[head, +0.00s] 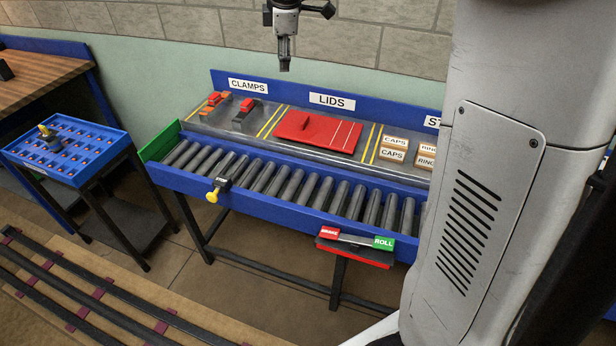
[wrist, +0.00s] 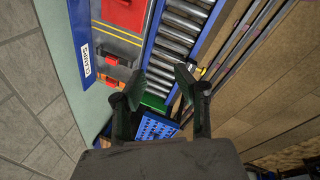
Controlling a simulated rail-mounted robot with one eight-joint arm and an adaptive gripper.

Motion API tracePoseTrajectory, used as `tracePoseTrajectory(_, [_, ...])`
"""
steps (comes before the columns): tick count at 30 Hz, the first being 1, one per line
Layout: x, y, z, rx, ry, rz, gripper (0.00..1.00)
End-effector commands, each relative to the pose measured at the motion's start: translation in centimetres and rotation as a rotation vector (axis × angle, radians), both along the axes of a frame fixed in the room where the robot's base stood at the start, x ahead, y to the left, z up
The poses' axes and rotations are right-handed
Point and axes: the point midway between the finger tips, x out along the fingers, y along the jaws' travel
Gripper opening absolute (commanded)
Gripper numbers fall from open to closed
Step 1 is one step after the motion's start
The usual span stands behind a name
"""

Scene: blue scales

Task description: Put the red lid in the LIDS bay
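The red lid (head: 318,131) appears as a flat red plate lying on the grey shelf, below the LIDS sign (head: 332,100) and between yellow stripes. Pale lines cross its right part. Its red surface also shows at the top edge of the wrist view (wrist: 122,14), partly cut off. My gripper (head: 285,66) hangs above and behind the shelf, pointing down, apart from the lid. In the wrist view its two fingers (wrist: 158,82) are spread, with nothing between them.
Red and dark clamps (head: 247,113) lie in the CLAMPS bay on the left. Boxes marked CAPS (head: 393,155) stand right of the lid. A roller conveyor (head: 290,190) runs in front. A blue tray (head: 66,149) stands at left. A blue back panel (head: 290,92) edges the shelf.

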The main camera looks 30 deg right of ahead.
Motion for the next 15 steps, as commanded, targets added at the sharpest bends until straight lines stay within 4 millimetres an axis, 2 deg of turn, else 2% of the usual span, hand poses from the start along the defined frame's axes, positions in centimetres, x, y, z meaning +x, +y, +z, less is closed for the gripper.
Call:
tracePoseTrajectory(1, [-1.7, 0.8, 0.5, 0.013, -0.015, -0.042, 0.30])
tracePoseTrajectory(7, [-7.7, 3.2, 1.5, 0.085, -0.084, -0.243, 0.30])
tracePoseTrajectory(15, [-16.0, 6.1, 1.0, 0.204, -0.171, -0.505, 0.30])
